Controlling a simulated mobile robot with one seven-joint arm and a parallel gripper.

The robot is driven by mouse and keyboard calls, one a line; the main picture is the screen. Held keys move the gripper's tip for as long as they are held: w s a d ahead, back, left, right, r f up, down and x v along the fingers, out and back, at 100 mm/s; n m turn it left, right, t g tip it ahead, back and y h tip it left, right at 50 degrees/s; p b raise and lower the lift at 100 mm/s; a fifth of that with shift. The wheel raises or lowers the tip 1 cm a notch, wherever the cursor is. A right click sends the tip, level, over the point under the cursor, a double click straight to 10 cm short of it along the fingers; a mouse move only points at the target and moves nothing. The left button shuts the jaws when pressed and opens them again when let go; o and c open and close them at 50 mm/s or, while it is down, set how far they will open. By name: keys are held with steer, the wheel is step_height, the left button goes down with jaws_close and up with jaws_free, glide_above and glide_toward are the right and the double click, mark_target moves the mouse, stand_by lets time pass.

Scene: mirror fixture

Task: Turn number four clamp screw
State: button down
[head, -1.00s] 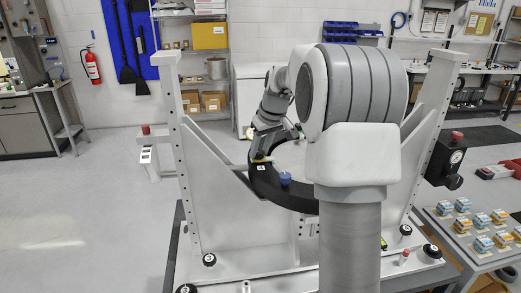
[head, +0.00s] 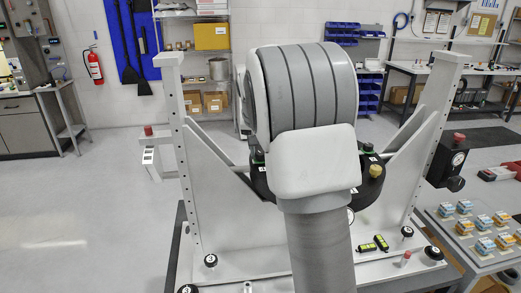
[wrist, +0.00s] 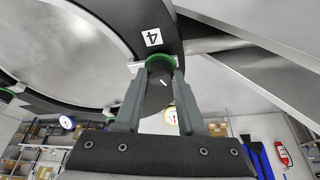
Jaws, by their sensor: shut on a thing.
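In the wrist view, the number four clamp screw (wrist: 158,92) is a dark knob with a green collar, under a white label marked 4 on the black ring (wrist: 120,8). My gripper (wrist: 158,82) has one finger on each side of it and is shut on it. The grey round mirror face (wrist: 60,45) lies inside the ring. In the head view, the ring (head: 372,190) shows at the right of my arm, which hides its middle and my gripper. A yellowish knob (head: 375,171) and a green-topped clamp (head: 367,148) sit on the ring's right part.
White uprights (head: 178,150) and braces flank the ring on both sides. Two black-and-yellow pieces (head: 373,244) lie on the white base. A side table (head: 475,235) with several small blocks stands at right.

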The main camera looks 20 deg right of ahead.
stand_by(0.4)
steer(key=c, duration=0.5)
jaws_free()
steer(key=v, duration=1.7)
steer(key=shift+a+r, duration=0.15)
steer(key=shift+r, duration=0.1)
steer(key=shift+s, duration=0.15)
steer(key=s+a+f+n+y, duration=0.1)
steer(key=s+a+f, duration=0.3)
steer(key=s, duration=0.5)
steer(key=s+a+f+n+t, duration=0.1)
steer(key=s+a+f+n, duration=0.2)
steer(key=s, duration=0.6)
steer(key=s+a+f+n+t+y, duration=0.1)
steer(key=s+a+f+n, duration=0.2)
steer(key=s, duration=0.7)
step_height(320, 180, down, 3)
steer(key=shift+a+f+y, duration=0.15)
steer(key=shift+a+y, duration=0.15)
steer(key=shift+a, duration=0.9)
